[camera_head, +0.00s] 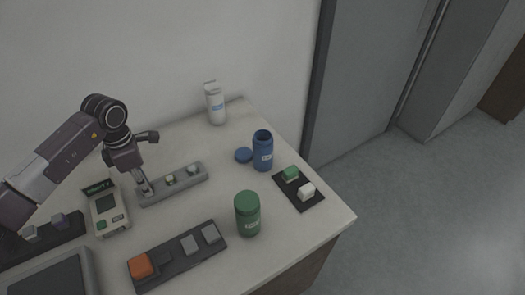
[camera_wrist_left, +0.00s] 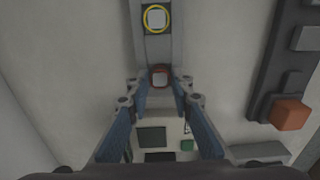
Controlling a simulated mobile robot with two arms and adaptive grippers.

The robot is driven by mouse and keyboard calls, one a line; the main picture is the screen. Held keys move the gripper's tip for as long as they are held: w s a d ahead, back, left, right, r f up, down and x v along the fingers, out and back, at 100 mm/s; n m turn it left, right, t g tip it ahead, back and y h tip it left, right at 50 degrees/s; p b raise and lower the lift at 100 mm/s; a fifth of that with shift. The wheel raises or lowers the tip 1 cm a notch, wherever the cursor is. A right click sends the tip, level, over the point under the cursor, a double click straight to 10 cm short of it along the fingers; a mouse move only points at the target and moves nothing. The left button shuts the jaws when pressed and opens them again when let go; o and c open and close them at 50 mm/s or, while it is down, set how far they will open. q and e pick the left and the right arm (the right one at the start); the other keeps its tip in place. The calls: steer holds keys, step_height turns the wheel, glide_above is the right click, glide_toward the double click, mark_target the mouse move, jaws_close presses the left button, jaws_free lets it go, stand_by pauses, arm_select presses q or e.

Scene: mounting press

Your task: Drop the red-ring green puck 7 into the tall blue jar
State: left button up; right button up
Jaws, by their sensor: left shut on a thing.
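The red-ring puck (camera_wrist_left: 160,77) shows in the wrist view as a pale top inside a red ring, at the near end of a grey rack (camera_head: 188,190). My left gripper (camera_head: 146,191) reaches down at the rack's left end and is shut on this puck. Its fingertips (camera_wrist_left: 160,90) are on either side of it. In the head view the fingers hide the puck, and its green body and number cannot be made out. The tall blue jar (camera_head: 263,154) stands upright and open to the right of the rack, its blue lid (camera_head: 243,155) beside it. My right gripper is not in view.
A yellow-ringed puck (camera_wrist_left: 156,18) sits farther along the rack. A green jar (camera_head: 247,215), a white bottle (camera_head: 216,106), a dark tray (camera_head: 306,202) with green and white blocks, a dark strip (camera_head: 178,263) with an orange block, and a small meter (camera_head: 107,212) stand around.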

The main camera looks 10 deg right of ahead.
arm_select(q)
steer(key=shift+r, duration=0.15)
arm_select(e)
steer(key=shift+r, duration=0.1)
arm_select(q)
steer(key=shift+r+p, duration=1.9)
steer(key=shift+r, duration=1.5)
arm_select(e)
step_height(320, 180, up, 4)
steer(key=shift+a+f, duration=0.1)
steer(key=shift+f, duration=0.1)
